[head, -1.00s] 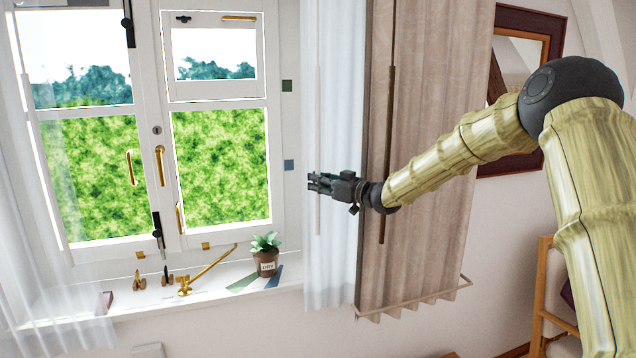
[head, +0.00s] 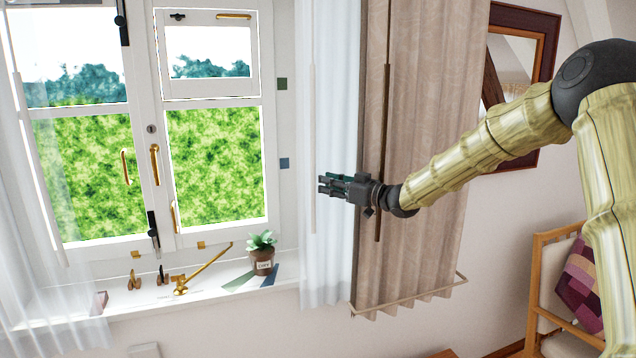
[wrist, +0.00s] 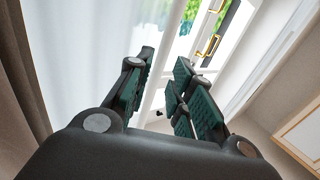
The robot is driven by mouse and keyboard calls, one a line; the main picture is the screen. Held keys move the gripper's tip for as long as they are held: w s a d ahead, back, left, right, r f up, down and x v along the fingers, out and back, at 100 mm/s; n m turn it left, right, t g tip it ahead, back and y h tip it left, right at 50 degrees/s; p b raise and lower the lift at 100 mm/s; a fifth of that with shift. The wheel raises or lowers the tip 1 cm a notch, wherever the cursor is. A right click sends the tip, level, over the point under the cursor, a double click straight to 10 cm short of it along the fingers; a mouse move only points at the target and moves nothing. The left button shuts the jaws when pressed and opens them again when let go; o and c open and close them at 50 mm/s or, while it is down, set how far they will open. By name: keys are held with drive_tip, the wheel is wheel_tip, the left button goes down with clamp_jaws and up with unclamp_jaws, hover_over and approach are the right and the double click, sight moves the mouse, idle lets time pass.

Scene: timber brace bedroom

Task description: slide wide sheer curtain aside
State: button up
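A white sheer curtain (head: 325,100) hangs gathered at the right of the window, with a thin pale rod (head: 312,160) along it. It also shows at the left of the wrist view (wrist: 85,60). Another sheer curtain (head: 35,220), see-through, hangs over the window's left side. I cannot tell which one is the wide one. My gripper (head: 322,185) is in front of the right sheer, its fingertips pointing left, just right of the pale rod. In the wrist view its fingers (wrist: 163,75) stand apart with nothing visible between them. Contact with the cloth cannot be told.
A thick beige curtain (head: 425,130) with a dark rod (head: 382,150) hangs behind my wrist. A potted plant (head: 262,255) and small brass items (head: 180,285) stand on the windowsill (head: 130,305). A wooden chair (head: 540,290) and framed mirror (head: 520,90) are at right.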

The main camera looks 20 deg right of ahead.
drive_tip(key=v, duration=0.5)
drive_tip(key=shift+s+d, duration=0.25)
drive_tip(key=shift+s, duration=0.05)
drive_tip(key=shift+f, duration=0.15)
drive_tip(key=s+a+f+m+g+h+b, duration=0.1)
drive_tip(key=s+a+f+m, duration=0.15)
drive_tip(key=f, duration=0.85)
drive_tip(key=s+a+f+m+h+b, duration=0.1)
drive_tip(key=a+f+h, duration=0.15)
drive_tip(key=f, duration=0.85)
drive_tip(key=s+a+f+m+g+h+b, duration=0.1)
drive_tip(key=s+a+f+g+b, duration=0.15)
drive_tip(key=s+f, duration=0.75)
drive_tip(key=s+a+f+m+g+h+b, duration=0.1)
drive_tip(key=s+a+f+m+g+h, duration=0.15)
drive_tip(key=f, duration=1.25)
drive_tip(key=s+a+f+g+h+b, duration=0.1)
drive_tip(key=s+a+f+g+b, duration=0.15)
drive_tip(key=s+f, duration=1.5)
drive_tip(key=s+d+f+g+h, duration=0.1)
drive_tip(key=s+f+g, duration=0.1)
drive_tip(key=s, duration=1.1)
drive_tip(key=s+d+f+m+g+h+b, duration=0.1)
drive_tip(key=s+f+g+h, duration=0.1)
drive_tip(key=s, duration=1)
wheel_tip(320, 180, down, 2)
drive_tip(key=shift+s+g, duration=0.4)
drive_tip(key=shift+g, duration=0.45)
